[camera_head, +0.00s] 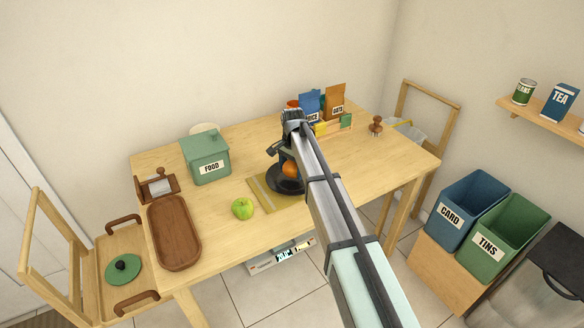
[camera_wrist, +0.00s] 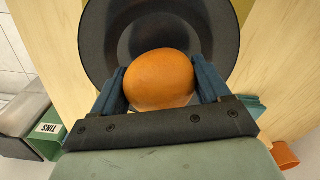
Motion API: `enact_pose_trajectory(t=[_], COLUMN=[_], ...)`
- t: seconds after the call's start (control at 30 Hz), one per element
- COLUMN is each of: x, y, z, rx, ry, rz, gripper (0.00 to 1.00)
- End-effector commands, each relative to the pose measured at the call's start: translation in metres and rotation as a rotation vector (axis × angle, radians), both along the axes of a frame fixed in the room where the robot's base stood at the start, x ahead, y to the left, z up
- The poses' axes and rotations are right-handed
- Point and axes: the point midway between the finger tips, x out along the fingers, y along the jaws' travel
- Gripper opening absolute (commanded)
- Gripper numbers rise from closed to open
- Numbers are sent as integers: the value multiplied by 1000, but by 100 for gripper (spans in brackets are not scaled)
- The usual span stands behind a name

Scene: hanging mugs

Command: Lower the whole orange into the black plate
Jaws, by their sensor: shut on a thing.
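The whole orange (camera_wrist: 158,80) is between the two fingers of my gripper (camera_wrist: 160,88) in the wrist view, and the gripper is shut on it. The black plate (camera_wrist: 107,42) shows behind the orange in the wrist view. In the head view the orange (camera_head: 290,168) appears over the black plate (camera_head: 280,187), partly covered by my gripper (camera_head: 284,161). The plate sits on a yellow mat (camera_head: 264,199) on the table. I cannot tell whether the orange touches the plate.
A green FOOD box (camera_head: 207,157) and a brown wooden tray (camera_head: 174,233) stand further left. Several packets, including a brown one (camera_head: 335,101), stand at the back right. The table's right side (camera_head: 390,155) is mostly clear.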

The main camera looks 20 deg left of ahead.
Motion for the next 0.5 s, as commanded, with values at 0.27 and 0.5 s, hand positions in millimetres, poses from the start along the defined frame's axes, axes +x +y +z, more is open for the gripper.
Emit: enact_pose_trajectory(t=[0.27,0.5], x=[0,0], y=[0,0], z=[-3,-6], rx=[0,0], ry=[0,0], rz=[0,0], gripper=[39,39])
